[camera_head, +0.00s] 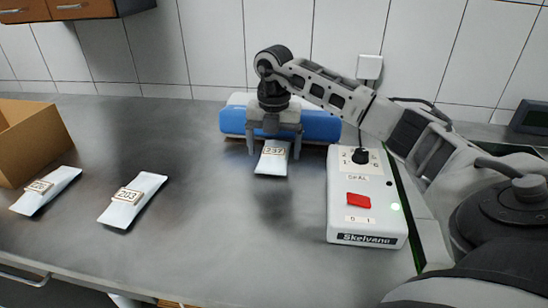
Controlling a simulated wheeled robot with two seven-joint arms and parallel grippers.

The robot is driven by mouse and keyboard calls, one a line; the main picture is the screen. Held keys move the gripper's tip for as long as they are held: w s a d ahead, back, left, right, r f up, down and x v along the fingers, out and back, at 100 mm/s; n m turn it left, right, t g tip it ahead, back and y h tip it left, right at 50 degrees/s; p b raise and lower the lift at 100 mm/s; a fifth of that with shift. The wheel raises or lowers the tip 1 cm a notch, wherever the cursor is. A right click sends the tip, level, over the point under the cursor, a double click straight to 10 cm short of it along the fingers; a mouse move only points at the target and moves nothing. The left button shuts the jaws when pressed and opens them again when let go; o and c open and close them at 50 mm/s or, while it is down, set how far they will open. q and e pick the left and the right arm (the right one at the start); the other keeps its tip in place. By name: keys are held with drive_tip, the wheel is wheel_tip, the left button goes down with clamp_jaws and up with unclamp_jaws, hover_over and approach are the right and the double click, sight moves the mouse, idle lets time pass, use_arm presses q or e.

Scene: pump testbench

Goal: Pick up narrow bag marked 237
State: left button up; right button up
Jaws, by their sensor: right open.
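The narrow bag marked 237 (272,160) is a pale, flat packet with a label near its far end. It lies in the middle of the counter in front of a blue and white device. My right gripper (274,148) is over the bag's far end, pointing down, its two fingers apart on either side of the bag. I cannot tell whether the fingers touch it. My left gripper is not in view.
A bag marked 203 (132,200) and another labelled bag (45,190) lie at the left. A cardboard box (30,139) stands at the left edge. The blue and white device (233,122) is behind my gripper. A Skelvane control box (366,222) with a red switch stands right of the bag.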

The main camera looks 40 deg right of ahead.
drive_tip(key=shift+f, duration=0.45)
drive_tip(key=shift+c, duration=0.3)
drive_tip(key=c, duration=1.2)
drive_tip(key=shift+r, duration=0.15)
